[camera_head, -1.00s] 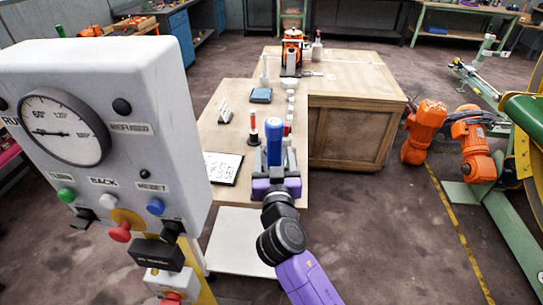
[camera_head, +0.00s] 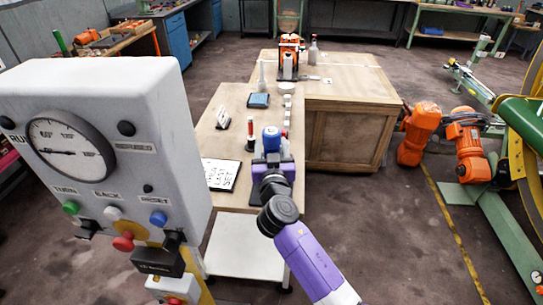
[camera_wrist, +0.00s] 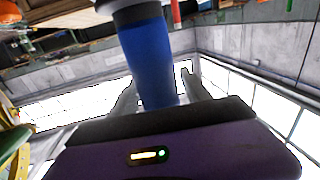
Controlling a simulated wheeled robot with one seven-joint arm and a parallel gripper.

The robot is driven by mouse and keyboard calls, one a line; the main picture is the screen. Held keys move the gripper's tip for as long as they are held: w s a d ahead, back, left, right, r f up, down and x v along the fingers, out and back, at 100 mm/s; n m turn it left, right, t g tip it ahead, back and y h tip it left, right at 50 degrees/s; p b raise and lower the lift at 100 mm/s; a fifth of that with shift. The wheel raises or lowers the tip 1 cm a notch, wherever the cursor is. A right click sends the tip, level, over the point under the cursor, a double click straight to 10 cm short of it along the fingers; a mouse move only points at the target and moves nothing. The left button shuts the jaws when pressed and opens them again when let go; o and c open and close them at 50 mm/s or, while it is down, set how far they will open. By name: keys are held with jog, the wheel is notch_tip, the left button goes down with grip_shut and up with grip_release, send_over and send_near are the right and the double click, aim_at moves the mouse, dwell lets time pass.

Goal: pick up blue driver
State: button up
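The blue driver (camera_head: 271,138) is at my gripper (camera_head: 272,160), above the near part of the wooden bench in the head view. In the wrist view the thick blue handle (camera_wrist: 147,55) stands between the two grey fingers of my gripper (camera_wrist: 157,95), which are close on both sides. It has a pale grey part at the top of that picture. The gripper looks shut on the handle, though finger contact is hard to see. The driver's far end is cut off in the wrist view and mostly hidden behind the gripper in the head view.
A red-and-black tool (camera_head: 250,133) stands on the bench (camera_head: 235,100) just left of my gripper. A gauge panel (camera_head: 100,150) stands close on the left.

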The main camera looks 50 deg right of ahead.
grip_shut()
jog(key=shift+r, duration=0.2)
